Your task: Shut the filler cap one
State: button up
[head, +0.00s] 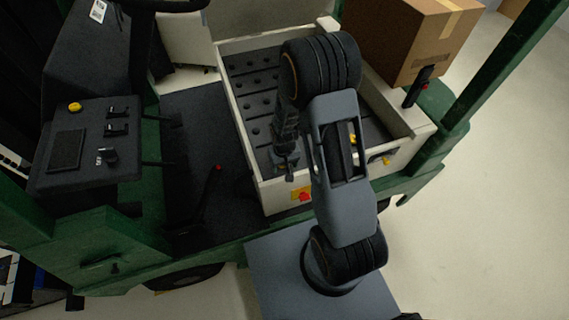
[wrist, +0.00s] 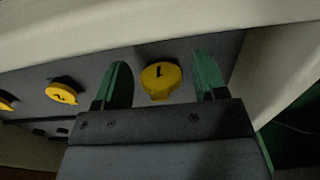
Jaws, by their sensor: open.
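Filler cap one (wrist: 161,78) is a round yellow cap marked 1 on a dark grey panel in the wrist view. A small yellow tab sticks out at its lower edge. My gripper (wrist: 162,80) is open, with one green finger to the left of the cap and one to the right. The fingers look clear of the cap, but I cannot tell how deep they reach. In the head view my gripper (head: 286,170) is low inside the cream-walled cart bed, and cap one cannot be made out there.
A yellow cap marked 2 (wrist: 61,94) sits left of cap one, and another yellow cap (wrist: 5,104) is cut off at the left edge. A pale ledge (wrist: 150,32) runs above the caps. A cardboard box (head: 410,38) stands behind the bed's right side.

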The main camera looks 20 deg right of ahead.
jog(key=shift+c, duration=0.2)
jog(key=c, duration=0.8)
jog(key=shift+c, duration=0.2)
jog(key=shift+w, duration=0.1)
jog(key=shift+w+g, duration=0.3)
jog(key=shift+g, duration=0.9)
jog(key=g, duration=0.1)
jog(key=w+g+b, duration=0.1)
jog(key=g, duration=0.1)
jog(key=shift+f+g, duration=0.1)
jog(key=shift+g, duration=0.2)
jog(key=g+b, duration=0.2)
jog(key=g, duration=0.1)
jog(key=w+g+b, duration=0.1)
jog(key=g, duration=0.1)
jog(key=shift+f+b, duration=0.4)
jog(key=shift+w+g+b, duration=0.25)
jog(key=shift+g+b, duration=0.9)
jog(key=shift+g, duration=0.05)
